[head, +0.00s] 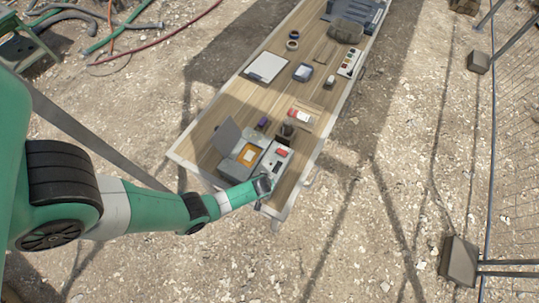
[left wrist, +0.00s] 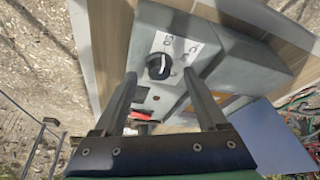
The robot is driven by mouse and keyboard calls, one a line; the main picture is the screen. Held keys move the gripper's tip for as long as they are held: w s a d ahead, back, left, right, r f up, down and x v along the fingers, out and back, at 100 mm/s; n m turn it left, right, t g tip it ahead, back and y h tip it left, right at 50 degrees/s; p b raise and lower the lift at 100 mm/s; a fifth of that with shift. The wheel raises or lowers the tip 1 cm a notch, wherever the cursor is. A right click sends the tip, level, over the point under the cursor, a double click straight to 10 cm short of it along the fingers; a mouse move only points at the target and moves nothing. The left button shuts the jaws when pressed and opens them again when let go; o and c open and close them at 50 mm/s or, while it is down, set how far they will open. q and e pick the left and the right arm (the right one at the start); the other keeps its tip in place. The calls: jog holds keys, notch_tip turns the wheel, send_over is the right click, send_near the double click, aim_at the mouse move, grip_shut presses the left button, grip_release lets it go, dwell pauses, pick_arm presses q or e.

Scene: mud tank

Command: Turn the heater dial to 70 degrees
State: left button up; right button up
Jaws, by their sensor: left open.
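The heater dial (left wrist: 158,66) is a round black knob with a light pointer mark. It sits on a white numbered label on a grey box, the heater (left wrist: 205,40). In the head view the heater (head: 277,157) stands at the near end of the table, partly hidden by my left arm. My left gripper (left wrist: 159,73) is open, its two fingers pointing toward the panel, one on each side of the dial in the picture. I cannot tell whether they touch it. In the head view my left gripper (head: 263,186) is at the heater's near end. My right gripper is not in view.
A red part (left wrist: 143,115) shows on the heater's panel. An open-lidded grey case (head: 228,138) stands left of the heater on the wooden table (head: 225,105). A dark cup (head: 288,128) and a clipboard (head: 267,67) are farther back. Gravel ground surrounds the table.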

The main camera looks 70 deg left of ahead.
pick_arm(q)
jog(key=shift+b+x, duration=0.3)
jog(key=shift+x, duration=0.45)
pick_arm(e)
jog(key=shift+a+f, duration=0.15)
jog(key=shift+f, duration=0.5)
pick_arm(q)
grip_shut()
